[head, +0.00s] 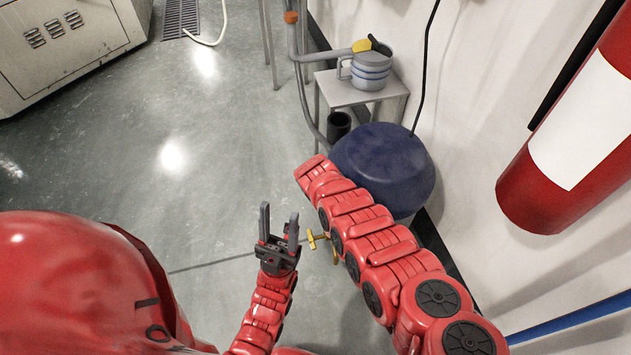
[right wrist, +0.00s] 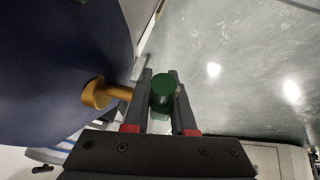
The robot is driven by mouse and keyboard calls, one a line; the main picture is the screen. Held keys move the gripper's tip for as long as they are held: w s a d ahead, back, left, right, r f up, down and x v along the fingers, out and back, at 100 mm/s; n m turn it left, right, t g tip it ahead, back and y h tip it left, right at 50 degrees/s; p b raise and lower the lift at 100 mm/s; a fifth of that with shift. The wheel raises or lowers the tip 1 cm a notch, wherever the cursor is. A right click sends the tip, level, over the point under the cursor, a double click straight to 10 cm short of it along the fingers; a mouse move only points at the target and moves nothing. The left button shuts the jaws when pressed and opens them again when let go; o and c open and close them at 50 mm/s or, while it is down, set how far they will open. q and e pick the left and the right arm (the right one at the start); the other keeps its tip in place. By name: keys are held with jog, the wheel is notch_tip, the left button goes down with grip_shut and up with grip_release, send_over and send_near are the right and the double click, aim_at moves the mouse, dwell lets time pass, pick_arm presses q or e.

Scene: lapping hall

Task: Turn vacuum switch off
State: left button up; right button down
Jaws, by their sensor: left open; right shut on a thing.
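The blue rounded tank (head: 383,168) stands on the floor by the wall; its dark side also fills the left of the right wrist view (right wrist: 60,70). A yellow brass fitting (right wrist: 108,93) sticks out from it toward my right gripper (right wrist: 161,88). My right gripper is shut on a green round-ended knob (right wrist: 163,87), between its two dark fingers. Yellow metal parts (head: 320,243) show beside my right arm in the head view, where the right gripper is hidden. My left gripper (head: 279,216) is open and empty above the floor. No marked vacuum switch can be made out.
A small grey table (head: 338,91) holds a blue-grey banded mug (head: 369,73). A black cup (head: 339,126) and grey pipes (head: 300,75) stand near the tank. A red cylinder (head: 540,185) is on the right wall. The floor at left is clear up to a cabinet (head: 68,45).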

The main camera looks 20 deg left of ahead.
dwell(0.4)
jog(key=c, duration=0.8)
grip_release()
jog(key=shift+f, duration=0.1)
jog(key=shift+o, duration=0.2)
jog(key=p+v, duration=1.7)
jog(key=p, duration=0.7)
jog(key=shift+r, duration=0.25)
